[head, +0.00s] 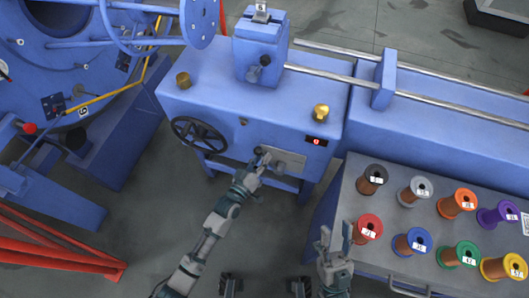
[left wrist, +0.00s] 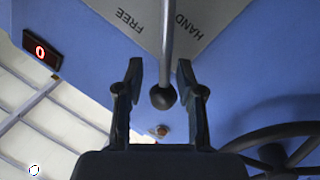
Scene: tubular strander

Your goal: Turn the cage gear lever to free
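The cage gear lever is a grey rod (left wrist: 167,45) with a dark ball knob (left wrist: 163,97). In the left wrist view it crosses a grey plate (left wrist: 203,18), with the word FREE on its left and HAND on its right. My left gripper (head: 262,158) is at the plate on the blue machine's front in the head view, where it hides most of the lever. In the left wrist view its open fingers (left wrist: 160,66) stand on both sides of the lever, with visible gaps. My right gripper (head: 336,236) is open and empty, left of the spools.
A black handwheel (head: 199,134) is left of the lever. A red display (head: 316,141) reading 0 is to its right. A table (head: 347,190) with several coloured spools stands at the right. Red rails (head: 70,245) lie lower left.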

